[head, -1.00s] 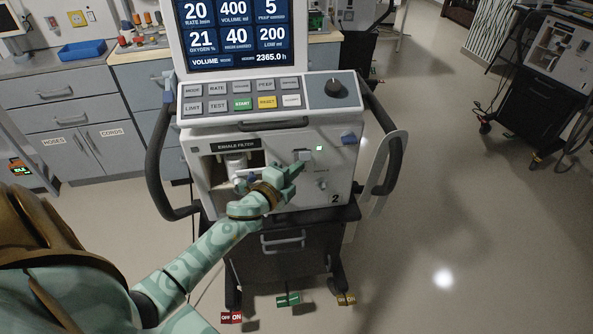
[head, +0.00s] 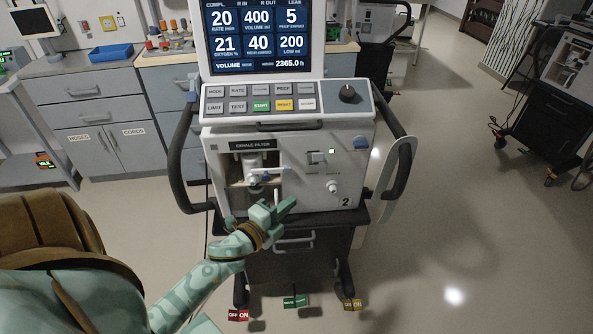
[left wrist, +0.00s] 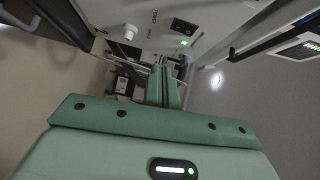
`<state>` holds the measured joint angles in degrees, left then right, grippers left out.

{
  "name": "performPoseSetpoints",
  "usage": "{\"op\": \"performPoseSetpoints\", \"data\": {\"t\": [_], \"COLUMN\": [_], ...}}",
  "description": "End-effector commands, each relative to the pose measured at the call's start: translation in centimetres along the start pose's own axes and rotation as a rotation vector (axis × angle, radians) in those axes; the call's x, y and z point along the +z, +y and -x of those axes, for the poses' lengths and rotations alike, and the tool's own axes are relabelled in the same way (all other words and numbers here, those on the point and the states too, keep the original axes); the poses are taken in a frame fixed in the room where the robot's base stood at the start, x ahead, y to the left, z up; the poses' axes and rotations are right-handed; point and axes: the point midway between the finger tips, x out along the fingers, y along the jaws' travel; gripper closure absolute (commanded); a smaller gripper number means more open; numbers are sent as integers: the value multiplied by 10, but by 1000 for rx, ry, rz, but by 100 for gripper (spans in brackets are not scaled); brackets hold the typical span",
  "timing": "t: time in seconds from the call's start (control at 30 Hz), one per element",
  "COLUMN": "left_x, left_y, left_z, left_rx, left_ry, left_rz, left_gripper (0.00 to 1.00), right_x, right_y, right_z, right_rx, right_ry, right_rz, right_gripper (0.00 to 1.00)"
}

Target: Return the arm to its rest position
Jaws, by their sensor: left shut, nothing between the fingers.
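My left gripper (head: 281,210) is in front of the lower face of the ventilator (head: 330,172) marked 2, in the head view. It is shut and empty. Its green fingers also show in the left wrist view (left wrist: 171,88), pressed together with nothing between them. It appears apart from the machine's front. The exhale filter bay (head: 254,168) with its white fitting is above and left of the gripper. A switch (head: 316,157) beside a small lit lamp (head: 332,152) shows on the panel. My right gripper is not in view.
Dark handles (head: 185,160) curve out on both sides of the ventilator. Drawers and a counter (head: 85,75) stand behind at left. Pedals (head: 295,301) with tags sit at the cart's foot. Another machine (head: 555,100) stands far right.

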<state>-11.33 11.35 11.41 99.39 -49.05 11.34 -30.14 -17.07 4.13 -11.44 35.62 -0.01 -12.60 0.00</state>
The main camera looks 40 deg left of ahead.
Motion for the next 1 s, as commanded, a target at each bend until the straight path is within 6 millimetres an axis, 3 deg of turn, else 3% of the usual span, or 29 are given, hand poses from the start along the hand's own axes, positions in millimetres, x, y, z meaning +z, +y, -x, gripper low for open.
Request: {"op": "performPoseSetpoints", "data": {"t": [0.77, 0.87, 0.97, 1.0], "left_x": [3, 16, 20, 19], "left_y": [2, 42, 114, 146], "left_z": [6, 13, 34, 49], "left_rx": [6, 93, 244, 316], "left_ry": [-15, -86, -180, -227], "left_rz": [47, 206, 401, 483], "left_gripper": [100, 100, 100, 100], "right_x": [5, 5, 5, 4], "right_y": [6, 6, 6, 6], "right_z": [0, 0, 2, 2], "right_rx": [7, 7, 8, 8], "right_ry": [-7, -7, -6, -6], "right_rz": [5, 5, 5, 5], "right_gripper": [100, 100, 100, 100]}}
